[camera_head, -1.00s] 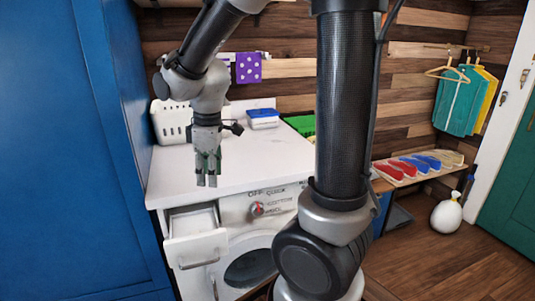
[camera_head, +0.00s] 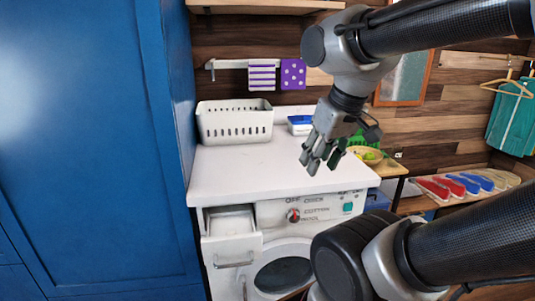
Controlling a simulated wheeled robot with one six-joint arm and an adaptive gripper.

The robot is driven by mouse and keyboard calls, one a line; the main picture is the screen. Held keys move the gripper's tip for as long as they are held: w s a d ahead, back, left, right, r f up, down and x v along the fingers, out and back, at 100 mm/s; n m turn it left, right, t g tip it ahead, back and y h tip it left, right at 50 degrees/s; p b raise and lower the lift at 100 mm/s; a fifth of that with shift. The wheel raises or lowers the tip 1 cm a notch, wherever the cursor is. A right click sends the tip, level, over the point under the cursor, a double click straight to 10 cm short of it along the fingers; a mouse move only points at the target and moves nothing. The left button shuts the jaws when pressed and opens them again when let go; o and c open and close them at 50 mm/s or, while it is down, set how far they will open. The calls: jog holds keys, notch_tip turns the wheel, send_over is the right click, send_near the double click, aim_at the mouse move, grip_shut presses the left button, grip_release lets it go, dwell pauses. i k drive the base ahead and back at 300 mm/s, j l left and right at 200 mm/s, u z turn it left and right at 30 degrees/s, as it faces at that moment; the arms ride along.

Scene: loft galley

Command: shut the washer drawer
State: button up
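The washer (camera_head: 325,222) is white and stands under a white worktop, with a control panel, a red-marked dial and a round door. The washer drawer (camera_head: 231,250), at the washer's upper left, is pulled out. Its hollow inside shows from above, and a bar handle (camera_head: 233,264) is on its front. My gripper (camera_head: 322,160) hangs above the worktop, up and to the right of the drawer and well apart from it. Its fingers point down and look spread, with nothing between them.
The worktop (camera_head: 265,172) bears a white basket (camera_head: 235,121) and a blue-lidded box (camera_head: 300,124) at the back. A tall blue cabinet (camera_head: 90,140) stands close at the left of the drawer. My arm covers the washer's lower right.

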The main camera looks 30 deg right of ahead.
aim_at(218, 249)
jog(key=l+u, duration=0.1)
jog(key=l, duration=0.65)
jog(key=i+l, duration=0.1)
jog(key=l, duration=0.65)
jog(key=u, duration=0.05)
